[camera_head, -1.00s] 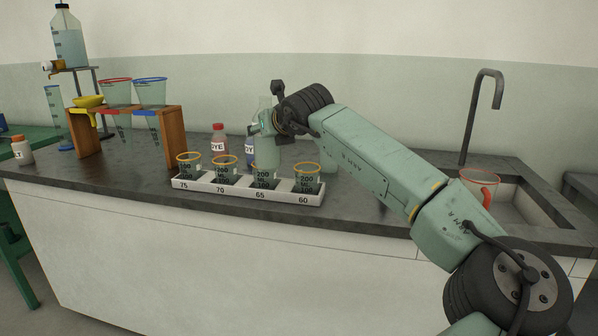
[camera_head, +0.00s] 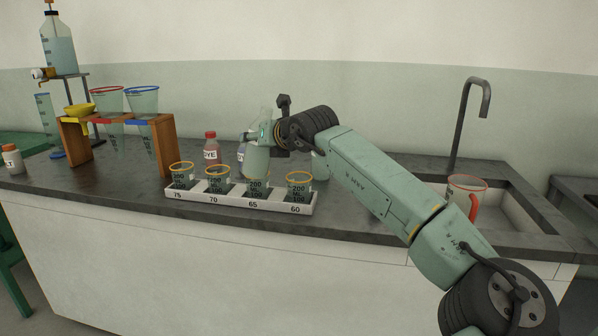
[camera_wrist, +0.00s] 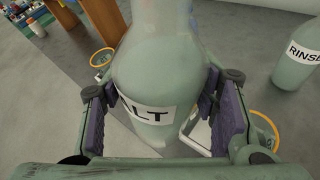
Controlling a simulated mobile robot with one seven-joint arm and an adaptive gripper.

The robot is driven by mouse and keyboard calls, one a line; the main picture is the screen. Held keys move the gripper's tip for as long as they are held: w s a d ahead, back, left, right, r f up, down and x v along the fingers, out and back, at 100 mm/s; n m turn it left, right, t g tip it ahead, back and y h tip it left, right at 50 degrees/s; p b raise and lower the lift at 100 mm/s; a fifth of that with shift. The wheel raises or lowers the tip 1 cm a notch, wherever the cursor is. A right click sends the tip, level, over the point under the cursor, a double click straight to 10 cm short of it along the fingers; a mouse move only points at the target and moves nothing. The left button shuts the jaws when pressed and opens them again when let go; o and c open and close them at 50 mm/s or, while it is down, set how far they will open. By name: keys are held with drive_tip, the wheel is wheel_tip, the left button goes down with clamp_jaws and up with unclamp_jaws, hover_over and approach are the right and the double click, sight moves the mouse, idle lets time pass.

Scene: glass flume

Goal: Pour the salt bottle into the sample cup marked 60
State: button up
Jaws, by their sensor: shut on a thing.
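The salt bottle (camera_head: 257,160), pale green and see-through, is held near upright behind the cup rack, about in line with the cup marked 65. Its label, partly reading "LT", shows in the wrist view (camera_wrist: 150,112). My gripper (camera_head: 263,136) is shut on the bottle, with a dark pad on each side. The sample cup marked 60 (camera_head: 299,188) stands at the right end of the white rack (camera_head: 240,201), to the right of the bottle. It has an orange rim. Whether the bottle's base touches the counter is hidden.
The rinse bottle (camera_wrist: 298,58) stands close to the right of the salt bottle in the wrist view. A dye bottle (camera_head: 210,150) stands left. A wooden funnel stand (camera_head: 163,145) is farther left.

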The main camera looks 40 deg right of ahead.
sight(269, 159)
drive_tip(key=m+p, duration=0.1)
drive_tip(key=p, duration=0.1)
drive_tip(key=d+m+t+y+p, duration=0.1)
drive_tip(key=m+p, duration=0.1)
drive_tip(key=shift+s+d+y+p, duration=0.2)
drive_tip(key=shift+s+y+p, duration=0.05)
drive_tip(key=shift+y+p, duration=0.05)
drive_tip(key=shift+f+m+t, duration=0.3)
drive_tip(key=shift+f+m, duration=0.1)
drive_tip(key=shift+f, duration=0.1)
drive_tip(key=shift+f+m+y, duration=0.3)
drive_tip(key=shift+f+m, duration=0.1)
drive_tip(key=shift+f, duration=0.3)
idle(0.5)
drive_tip(key=shift+w+a+f+m+t+b, duration=0.1)
drive_tip(key=shift+a+f+m+t+b, duration=0.1)
drive_tip(key=shift+f+m+t+b, duration=0.3)
drive_tip(key=shift+w+a+f+m+t+b, duration=0.1)
drive_tip(key=shift+a+f+m, duration=0.1)
drive_tip(key=shift+f, duration=0.45)
idle(0.7)
drive_tip(key=shift+a+r+m+t+p, duration=0.15)
drive_tip(key=shift+r+m+t+p, duration=0.2)
drive_tip(key=shift+m, duration=0.35)
idle(1.1)
drive_tip(key=shift+a+f+m+t+y+b, duration=0.1)
drive_tip(key=shift+m+t+y+b, duration=0.25)
drive_tip(key=shift+m, duration=0.45)
idle(1.1)
